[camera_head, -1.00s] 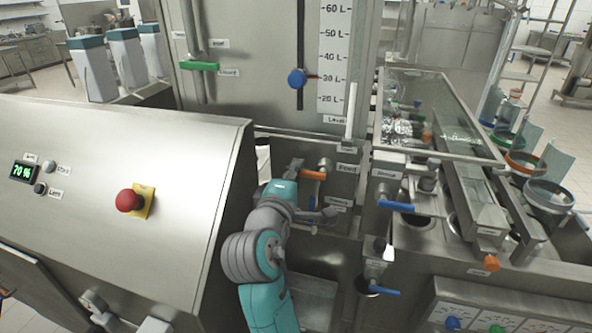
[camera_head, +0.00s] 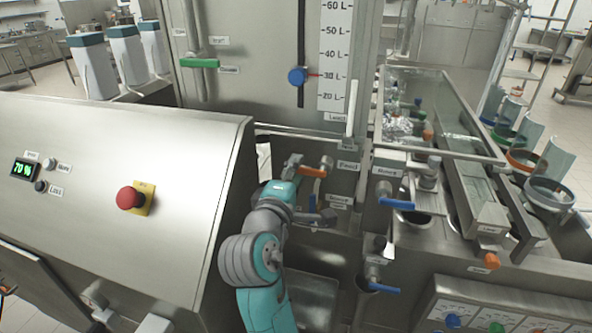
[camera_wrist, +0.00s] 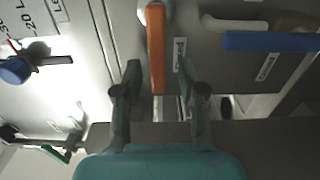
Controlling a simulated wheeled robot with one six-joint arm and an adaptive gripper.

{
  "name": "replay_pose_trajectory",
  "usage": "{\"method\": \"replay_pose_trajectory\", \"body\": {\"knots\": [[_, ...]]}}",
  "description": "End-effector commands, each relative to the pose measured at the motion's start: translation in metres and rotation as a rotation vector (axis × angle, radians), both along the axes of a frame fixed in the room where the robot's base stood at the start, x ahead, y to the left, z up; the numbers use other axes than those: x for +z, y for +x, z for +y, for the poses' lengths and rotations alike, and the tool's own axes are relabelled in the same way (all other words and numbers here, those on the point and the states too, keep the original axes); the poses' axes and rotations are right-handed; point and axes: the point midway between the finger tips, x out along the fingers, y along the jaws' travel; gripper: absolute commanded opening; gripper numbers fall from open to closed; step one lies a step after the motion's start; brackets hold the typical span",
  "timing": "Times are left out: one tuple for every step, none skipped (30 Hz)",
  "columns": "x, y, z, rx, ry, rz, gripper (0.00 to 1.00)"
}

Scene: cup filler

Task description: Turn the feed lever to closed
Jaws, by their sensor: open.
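The feed lever (camera_head: 312,171) has an orange handle pointing left from its round pivot, beside the "Feed" label. In the wrist view its orange handle (camera_wrist: 156,50) runs from the pivot at the top down to between my fingertips. My gripper (camera_wrist: 158,85) is open, with one dark finger on each side of the handle's free end. A gap shows on both sides, so no grip is visible. In the head view my gripper (camera_head: 297,177) is at the left end of the handle, partly hidden by my teal wrist.
A blue-handled lever (camera_head: 397,203) is to the right, with another blue handle (camera_head: 383,289) below. The blue level knob (camera_head: 297,76) and green lever (camera_head: 199,63) are above. A sloped steel panel with a red emergency button (camera_head: 130,197) stands close on the left.

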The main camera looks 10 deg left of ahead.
Motion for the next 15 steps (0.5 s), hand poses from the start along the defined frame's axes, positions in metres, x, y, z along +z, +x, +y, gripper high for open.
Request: {"method": "replay_pose_trajectory", "body": {"knots": [[0.000,-0.008,0.001,0.003,0.001,-0.001,0.41],[0.000,-0.013,0.002,0.004,0.001,-0.001,0.41],[0.000,-0.020,0.002,0.004,0.001,-0.002,0.41],[0.000,-0.026,0.002,0.003,0.000,-0.001,0.41],[0.000,-0.032,0.002,0.004,0.000,-0.001,0.41],[0.000,-0.040,0.003,0.005,0.001,-0.001,0.41],[0.000,-0.047,0.003,0.004,0.001,-0.001,0.41],[0.000,-0.053,0.003,0.004,0.001,-0.001,0.41],[-0.001,-0.061,0.003,0.004,0.000,-0.001,0.41],[0.000,-0.066,0.004,0.004,0.001,-0.001,0.41],[0.000,-0.072,0.004,0.005,0.000,-0.001,0.41],[-0.001,-0.079,0.004,0.004,0.000,0.000,0.41],[0.000,-0.083,0.003,0.003,0.000,0.000,0.41],[0.000,-0.088,0.004,0.003,0.000,-0.001,0.41],[0.000,-0.093,0.005,0.004,0.000,-0.001,0.41]]}}
